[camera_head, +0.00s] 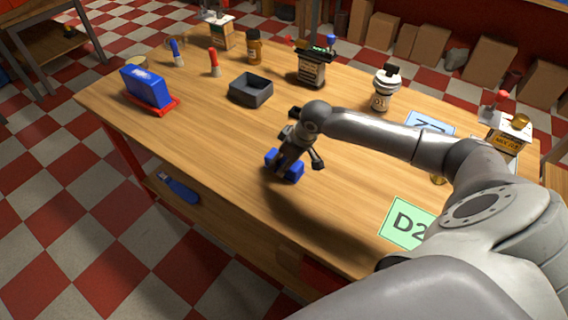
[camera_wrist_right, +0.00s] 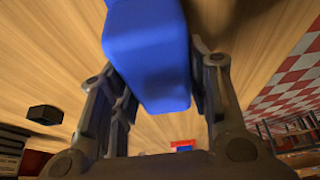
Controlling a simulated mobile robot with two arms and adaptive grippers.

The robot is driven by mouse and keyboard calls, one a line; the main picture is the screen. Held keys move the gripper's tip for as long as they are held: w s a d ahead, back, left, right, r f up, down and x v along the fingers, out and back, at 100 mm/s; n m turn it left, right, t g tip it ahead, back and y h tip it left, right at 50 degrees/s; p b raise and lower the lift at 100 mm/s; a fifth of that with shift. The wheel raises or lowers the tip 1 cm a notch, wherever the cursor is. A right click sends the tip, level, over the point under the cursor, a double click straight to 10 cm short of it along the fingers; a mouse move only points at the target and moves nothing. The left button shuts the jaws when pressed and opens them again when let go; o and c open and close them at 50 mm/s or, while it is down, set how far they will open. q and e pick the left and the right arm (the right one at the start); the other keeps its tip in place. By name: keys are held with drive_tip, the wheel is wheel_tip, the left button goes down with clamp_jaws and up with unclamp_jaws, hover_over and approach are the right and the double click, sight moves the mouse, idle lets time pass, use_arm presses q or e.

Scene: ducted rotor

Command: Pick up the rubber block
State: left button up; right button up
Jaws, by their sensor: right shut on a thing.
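The rubber block (camera_head: 287,174) is blue and sits between the fingers of my right gripper (camera_head: 289,163), over the middle of the wooden table. In the right wrist view the blue block (camera_wrist_right: 150,60) fills the space between the two dark fingers of the right gripper (camera_wrist_right: 158,95), which is shut on it. Whether the block touches the table is hard to tell. The gripper hides part of it in the head view. My left gripper is not in view.
The table in front of the tray is clear.

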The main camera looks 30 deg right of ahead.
drive_tip(key=r, duration=0.3)
drive_tip(key=shift+s+r, duration=0.25)
drive_tip(key=shift+r, duration=0.05)
drive_tip(key=s+a+r+b, duration=0.1)
drive_tip(key=s+a+r, duration=0.2)
drive_tip(key=s+r, duration=0.6)
drive_tip(key=shift+s+a+b, duration=0.3)
drive_tip(key=shift+s+a, duration=0.1)
drive_tip(key=shift+s, duration=1.55)
drive_tip(key=o, duration=0.5)
drive_tip(key=shift+c, duration=1.2)
